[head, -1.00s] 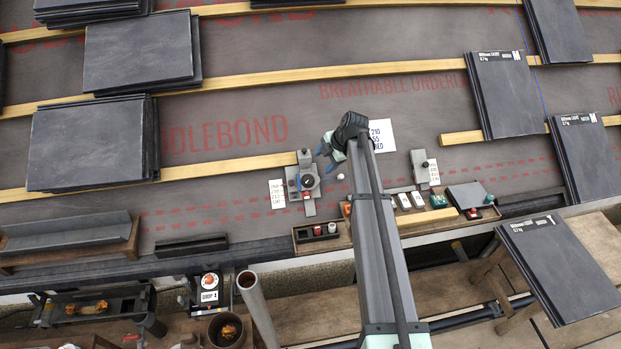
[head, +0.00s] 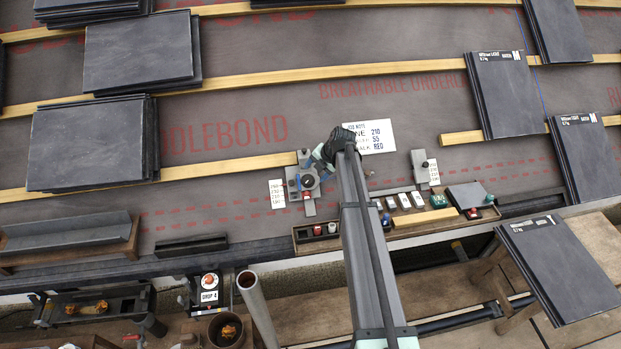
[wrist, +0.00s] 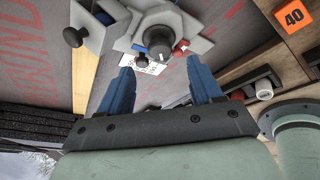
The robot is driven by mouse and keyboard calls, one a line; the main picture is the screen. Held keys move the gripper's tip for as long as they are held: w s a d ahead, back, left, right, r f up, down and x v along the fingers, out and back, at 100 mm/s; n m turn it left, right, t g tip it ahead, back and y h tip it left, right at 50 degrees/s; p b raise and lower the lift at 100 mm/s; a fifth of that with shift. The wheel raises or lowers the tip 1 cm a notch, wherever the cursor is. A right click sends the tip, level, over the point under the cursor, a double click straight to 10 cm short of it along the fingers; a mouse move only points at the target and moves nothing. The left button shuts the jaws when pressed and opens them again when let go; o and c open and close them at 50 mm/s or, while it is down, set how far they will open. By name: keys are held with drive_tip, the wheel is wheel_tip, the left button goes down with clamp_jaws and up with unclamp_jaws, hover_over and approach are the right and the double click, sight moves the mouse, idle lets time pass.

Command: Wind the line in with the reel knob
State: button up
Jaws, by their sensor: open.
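The grey line reel (head: 308,181) is mounted on a plate on the underlay, left of my arm in the head view. In the wrist view the reel (wrist: 165,22) has a dark round centre with a white mark, a small black knob (wrist: 142,61) and a red part (wrist: 181,46). A larger black knob (wrist: 72,37) stands on a grey block to the left. My gripper (wrist: 162,86) is open, its blue fingers spread below the reel in the wrist view, with nothing between them. In the head view my gripper (head: 315,160) is at the reel's upper right; contact cannot be told.
A white job note (head: 369,136) lies behind my wrist; "210" and "RED" are readable. A printed card (head: 277,194) lies left of the reel. A wooden tray (head: 318,245) of small items sits in front. Slate stacks (head: 88,145) rest on the battens.

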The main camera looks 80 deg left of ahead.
sight(309, 180)
drive_tip(key=shift+x, duration=3.1)
drive_tip(key=c, duration=1)
